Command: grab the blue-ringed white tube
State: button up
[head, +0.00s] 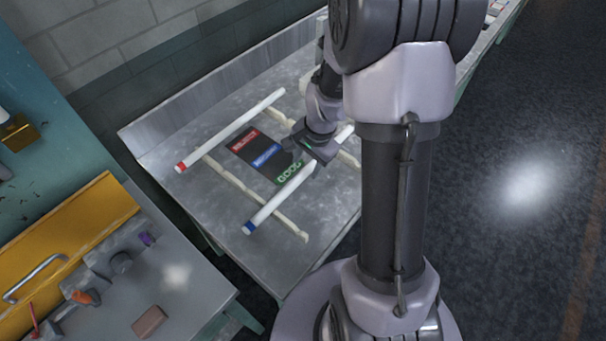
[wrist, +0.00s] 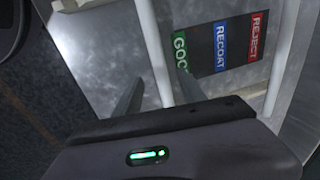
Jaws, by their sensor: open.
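The blue-ringed white tube (head: 273,198) lies slanted across two pale rails on the metal table, its blue end toward the lower left. My gripper (head: 312,160) is over its upper part, hiding some of it. In the wrist view the white tube (wrist: 153,50) passes between the two spread fingers of my gripper (wrist: 159,82). The jaws are open; I cannot tell how far the fingers are above the tube. Its blue ring is outside the wrist view.
A red-ringed white tube (head: 232,130) lies roughly parallel on the same rails (head: 230,178). Between the tubes is a dark board (head: 262,152) with REJECT, RECOAT and GOOD labels. A bench with a yellow box (head: 70,240) and small items stands at lower left.

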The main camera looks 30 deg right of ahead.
aim_at(304, 172)
jog(key=f+b, duration=0.1)
jog(key=f, duration=0.1)
jog(key=w+f, duration=0.1)
jog(key=f, duration=0.1)
jog(key=shift+a+f+b, duration=0.15)
jog(key=shift+f+b, duration=0.15)
jog(key=shift+b, duration=0.05)
jog(key=shift+r, duration=0.15)
grip_shut()
jog(key=shift+r, duration=0.1)
